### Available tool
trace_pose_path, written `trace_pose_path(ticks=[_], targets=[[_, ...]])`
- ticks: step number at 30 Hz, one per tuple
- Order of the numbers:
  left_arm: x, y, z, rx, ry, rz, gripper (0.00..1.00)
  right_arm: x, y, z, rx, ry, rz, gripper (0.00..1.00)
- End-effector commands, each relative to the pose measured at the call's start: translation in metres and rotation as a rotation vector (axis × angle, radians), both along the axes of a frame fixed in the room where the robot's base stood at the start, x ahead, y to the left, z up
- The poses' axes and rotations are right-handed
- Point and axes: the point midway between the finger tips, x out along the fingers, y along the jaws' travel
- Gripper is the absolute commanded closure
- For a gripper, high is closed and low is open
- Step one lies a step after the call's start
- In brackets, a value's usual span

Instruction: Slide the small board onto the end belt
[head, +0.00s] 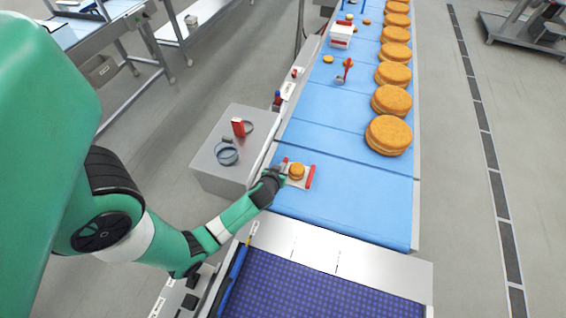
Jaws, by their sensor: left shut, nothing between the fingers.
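The small board (303,185) is a pale plate with red edges at its sides and one small orange round on it. It lies on the near section of the light blue belt (365,200), close to that belt's left edge. My left gripper (281,171) is shut at the board's left side. I cannot tell whether its fingertips touch the board. A dark blue-purple textured belt (320,292) lies at the bottom, beyond a bare steel plate (345,258). My right gripper is not in view.
Large orange filled rounds (388,136) stand in a row along the belt's right side. A red-handled tool (347,70), small rounds and a white-and-red box (341,36) lie farther up. A grey cabinet (215,170) stands left. The belt right of the board is clear.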

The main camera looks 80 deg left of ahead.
Motion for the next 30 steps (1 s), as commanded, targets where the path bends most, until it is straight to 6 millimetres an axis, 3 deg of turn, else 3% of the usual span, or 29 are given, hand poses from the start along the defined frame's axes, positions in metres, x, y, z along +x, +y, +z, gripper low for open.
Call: trace_pose_path(ticks=[1,12,15,21,30], targets=[[-0.001,-0.002,0.007,-0.003,0.003,-0.001,1.0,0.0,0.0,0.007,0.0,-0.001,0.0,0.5],[-0.04,-0.081,0.001,0.0,0.004,-0.011,1.0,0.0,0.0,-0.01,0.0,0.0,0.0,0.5],[-0.047,-0.096,0.007,-0.002,0.006,-0.009,1.0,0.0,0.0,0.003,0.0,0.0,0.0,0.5],[-0.055,-0.107,0.005,0.001,0.0,-0.003,1.0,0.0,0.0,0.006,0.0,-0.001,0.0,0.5],[-0.055,-0.107,0.004,0.002,-0.001,-0.001,1.0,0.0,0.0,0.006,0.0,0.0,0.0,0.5]])
